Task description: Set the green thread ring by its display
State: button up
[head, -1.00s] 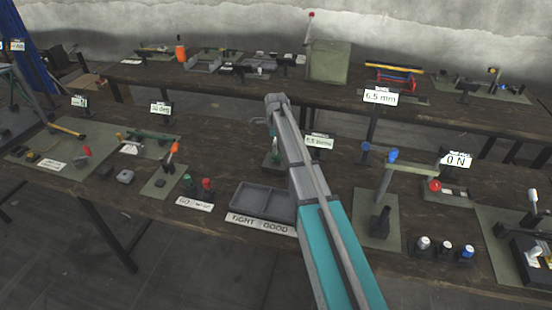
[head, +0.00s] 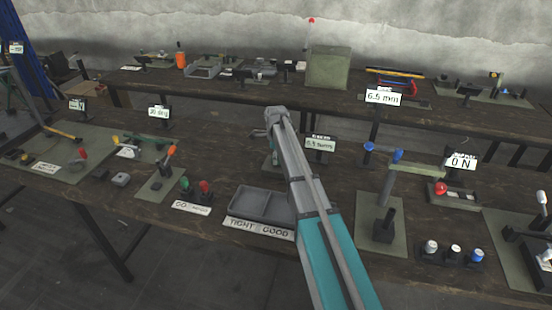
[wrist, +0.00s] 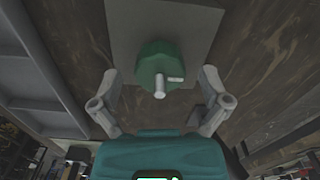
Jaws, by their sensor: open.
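The green thread ring (wrist: 158,63) is in the middle of the wrist view, a faceted knob on a grey plate (wrist: 185,18), with a pale pin and a small white mark on its front. My gripper (wrist: 160,78) is open, one finger to the left and one to the right of the ring, with visible gaps on both sides. I cannot tell how deep the fingers reach around it. In the head view my arm hides most of the ring. Its small display (head: 320,144) stands just right of my arm and seems to read in turns; the digits are too small to be sure.
A grey tray (head: 243,203) labelled TIGHT and GOOD lies left of my arm. A green crank stand (head: 383,195) and a 0 N display (head: 461,162) stand to the right. Red and green knobs (head: 195,190) sit left of the tray.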

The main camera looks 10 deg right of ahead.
jog(key=c, duration=1.1)
jog(key=shift+c, duration=0.2)
jog(key=shift+n, duration=0.5)
